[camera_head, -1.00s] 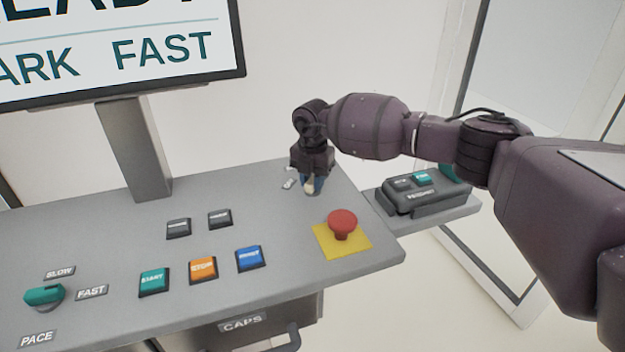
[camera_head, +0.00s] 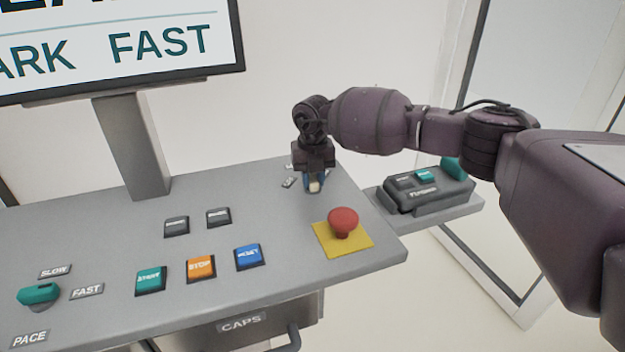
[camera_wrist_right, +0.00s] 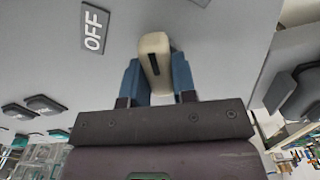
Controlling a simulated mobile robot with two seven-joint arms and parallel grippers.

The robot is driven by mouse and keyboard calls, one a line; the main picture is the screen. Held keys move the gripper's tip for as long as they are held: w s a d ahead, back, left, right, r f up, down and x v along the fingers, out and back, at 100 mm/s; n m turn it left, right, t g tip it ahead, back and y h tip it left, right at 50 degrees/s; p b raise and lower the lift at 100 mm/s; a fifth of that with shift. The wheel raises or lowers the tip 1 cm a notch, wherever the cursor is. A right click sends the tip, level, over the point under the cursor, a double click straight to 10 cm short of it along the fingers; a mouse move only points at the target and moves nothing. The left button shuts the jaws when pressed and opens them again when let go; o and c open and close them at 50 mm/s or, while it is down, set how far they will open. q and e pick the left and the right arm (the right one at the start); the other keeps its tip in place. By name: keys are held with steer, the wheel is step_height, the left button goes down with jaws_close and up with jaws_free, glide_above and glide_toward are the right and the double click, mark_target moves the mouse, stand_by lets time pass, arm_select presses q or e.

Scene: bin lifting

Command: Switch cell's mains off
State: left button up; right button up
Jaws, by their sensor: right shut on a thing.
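The mains switch has a cream knob (camera_wrist_right: 154,58) with a dark mark, and in the right wrist view it sits between the blue fingers of my right gripper (camera_wrist_right: 156,75). An OFF label (camera_wrist_right: 94,30) is on the panel to the left of the knob there. In the head view my right gripper (camera_head: 314,184) points down at the back right of the grey console (camera_head: 285,215), shut on the cream knob. Small labels (camera_head: 288,182) lie just left of it, too small to read. My left gripper is out of view.
A red mushroom button (camera_head: 343,222) on a yellow plate stands in front of my right gripper. START (camera_head: 150,280), STOP (camera_head: 201,268) and blue (camera_head: 249,256) buttons line the front. A pendant (camera_head: 430,190) rests on a side shelf. A teal PACE knob (camera_head: 38,293) is at left.

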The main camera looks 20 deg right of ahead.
steer(key=n+b, duration=0.1)
steer(key=n, duration=0.3)
steer(key=shift+n, duration=0.3)
steer(key=n+b, duration=0.1)
steer(key=n, duration=0.2)
steer(key=shift+n+b, duration=0.35)
steer(key=shift+n, duration=0.95)
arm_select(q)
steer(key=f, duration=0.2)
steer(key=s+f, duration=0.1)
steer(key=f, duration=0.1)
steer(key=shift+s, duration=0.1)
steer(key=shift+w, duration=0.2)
arm_select(e)
steer(key=shift+n, duration=0.4)
steer(key=o, duration=0.9)
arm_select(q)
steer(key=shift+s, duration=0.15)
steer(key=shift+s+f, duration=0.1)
arm_select(e)
steer(key=shift+r, duration=0.1)
